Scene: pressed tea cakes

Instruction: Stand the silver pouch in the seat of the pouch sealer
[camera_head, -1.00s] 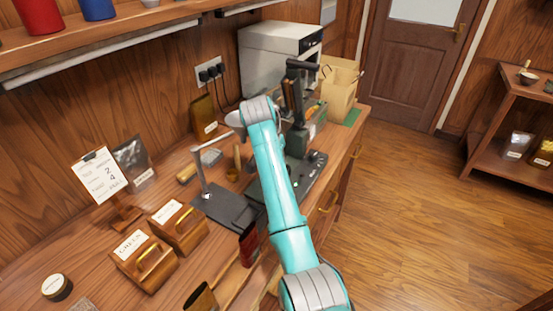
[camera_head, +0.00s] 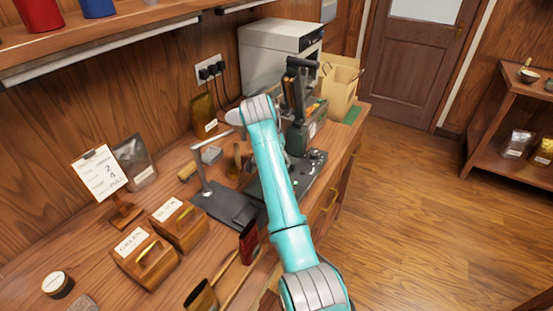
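A silver-grey pouch (camera_head: 134,163) stands upright at the back left of the counter, just behind the order card, with a pale label low on its front. A dark device with a flat base and a raised grey lever (camera_head: 203,178) sits mid-counter; it looks like the pouch sealer, but its seat cannot be made out. My teal arm reaches over the counter to the right of this device and covers part of it. The pouch stands apart from the arm.
Two labelled wooden boxes (camera_head: 145,260) stand in front of the order card (camera_head: 99,174). A dark green lever press (camera_head: 298,130) stands behind my arm, near a white oven (camera_head: 275,57). A gold-brown pouch (camera_head: 204,116) leans at the wall. Open floor lies right.

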